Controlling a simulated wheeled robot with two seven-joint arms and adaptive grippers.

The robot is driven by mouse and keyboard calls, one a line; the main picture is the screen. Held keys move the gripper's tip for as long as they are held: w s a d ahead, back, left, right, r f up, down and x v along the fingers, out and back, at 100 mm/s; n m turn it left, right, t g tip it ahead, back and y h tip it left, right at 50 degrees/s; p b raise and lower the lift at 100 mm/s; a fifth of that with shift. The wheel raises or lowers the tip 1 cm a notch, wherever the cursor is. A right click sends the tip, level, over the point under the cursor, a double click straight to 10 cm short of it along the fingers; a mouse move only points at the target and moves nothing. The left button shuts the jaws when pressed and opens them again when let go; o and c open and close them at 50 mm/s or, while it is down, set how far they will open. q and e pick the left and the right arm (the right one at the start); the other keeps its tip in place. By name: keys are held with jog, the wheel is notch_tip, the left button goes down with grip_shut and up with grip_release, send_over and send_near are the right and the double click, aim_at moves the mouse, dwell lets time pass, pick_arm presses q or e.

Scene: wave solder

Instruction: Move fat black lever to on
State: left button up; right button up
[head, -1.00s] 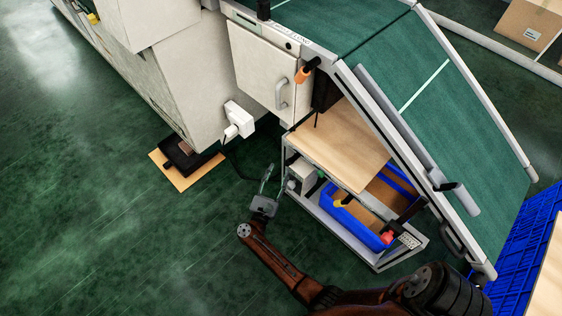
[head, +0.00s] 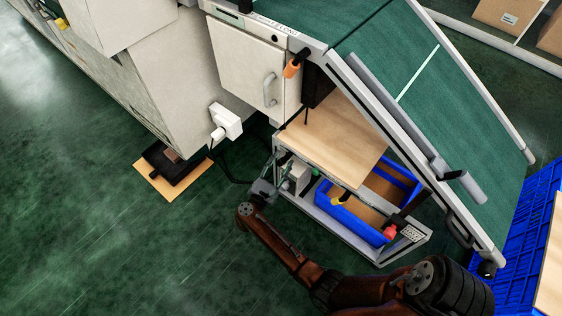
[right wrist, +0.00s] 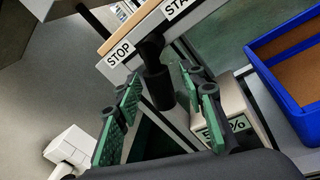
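The fat black lever (right wrist: 158,88) hangs from a pale panel marked STOP and START (right wrist: 148,35) in the right wrist view. It sits just right of the STOP label. My right gripper (right wrist: 160,78) is open, with green finger pads on both sides of the lever in the picture. A gap shows on each side of the lever, and I cannot tell how deep it is between the fingers. In the head view my right gripper (head: 281,168) is at the left end of the frame under the wooden shelf. The lever cannot be made out there. My left gripper is not in view.
A blue bin (head: 352,224) sits in the low frame right of the gripper. A small grey box (head: 300,177) is close to the fingers. A wooden shelf (head: 335,140) is above. A white plug box (head: 226,121) is on the machine.

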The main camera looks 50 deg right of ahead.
grip_shut()
dwell(0.4)
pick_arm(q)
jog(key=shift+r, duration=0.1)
pick_arm(e)
jog(key=n+p, duration=0.1)
jog(key=s+n+p, duration=0.1)
jog(key=shift+n, duration=0.4)
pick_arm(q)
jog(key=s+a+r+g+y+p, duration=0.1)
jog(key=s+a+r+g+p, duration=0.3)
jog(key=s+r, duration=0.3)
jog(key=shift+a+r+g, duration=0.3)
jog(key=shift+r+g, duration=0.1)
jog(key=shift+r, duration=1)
pick_arm(e)
jog(key=shift+s+d+n+g+y, duration=0.1)
jog(key=shift+s+n+g+y, duration=0.2)
jog(key=shift+n, duration=0.75)
jog(key=shift+s+a+n+g+y, duration=0.1)
jog(key=shift+s+n+g+y, duration=0.3)
jog(key=shift+n, duration=0.6)
jog(key=shift+s+d+n+g+y, duration=0.15)
jog(key=shift+s+n, duration=0.25)
jog(key=shift+n, duration=0.65)
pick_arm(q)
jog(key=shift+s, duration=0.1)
